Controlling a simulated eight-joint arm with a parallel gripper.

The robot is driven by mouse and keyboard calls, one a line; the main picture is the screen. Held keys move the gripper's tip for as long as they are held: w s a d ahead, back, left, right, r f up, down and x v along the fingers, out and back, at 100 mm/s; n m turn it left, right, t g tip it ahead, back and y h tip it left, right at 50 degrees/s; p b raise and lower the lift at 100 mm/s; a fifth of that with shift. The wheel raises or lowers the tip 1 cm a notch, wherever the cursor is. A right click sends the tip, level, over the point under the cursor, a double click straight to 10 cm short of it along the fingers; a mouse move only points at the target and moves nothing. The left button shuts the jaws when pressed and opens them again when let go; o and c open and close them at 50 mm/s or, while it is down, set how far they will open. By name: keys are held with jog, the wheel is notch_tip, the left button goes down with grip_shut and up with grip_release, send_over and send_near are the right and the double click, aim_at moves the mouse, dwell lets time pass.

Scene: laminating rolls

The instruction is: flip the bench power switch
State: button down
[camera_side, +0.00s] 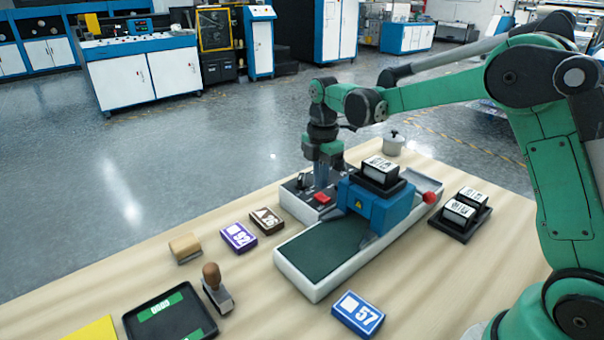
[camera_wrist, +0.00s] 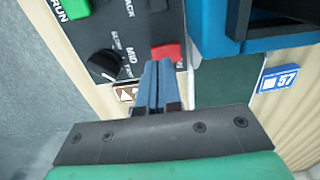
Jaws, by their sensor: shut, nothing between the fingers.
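The control panel (camera_side: 293,201) stands on the bench at the far end of the flat green-bedded machine. It carries a red rocker-like switch (camera_side: 322,198), which also shows in the wrist view (camera_wrist: 168,52). A black rotary knob (camera_wrist: 103,66) sits left of it, beside printed MID lettering. A green RUN piece (camera_wrist: 72,9) is at the top left. I cannot tell for certain which control is the power switch. My gripper (camera_side: 322,184) points down over the panel, its blue fingers (camera_wrist: 157,66) together and empty. The fingertips appear close to the red switch; contact cannot be told.
The blue press block (camera_side: 378,205) with a red-knobbed lever (camera_side: 430,197) stands right of my gripper. A black tray (camera_side: 470,222) holds labelled blocks. Numbered boxes, a stamp (camera_side: 217,290) and a black tray (camera_side: 190,328) lie left and in front. A pot (camera_side: 393,145) stands behind.

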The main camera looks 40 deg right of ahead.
aim_at(319, 194)
jog(key=shift+f, duration=1)
jog(key=shift+w+f, duration=0.35)
jog(key=shift+f, duration=0.15)
jog(key=shift+s, duration=0.1)
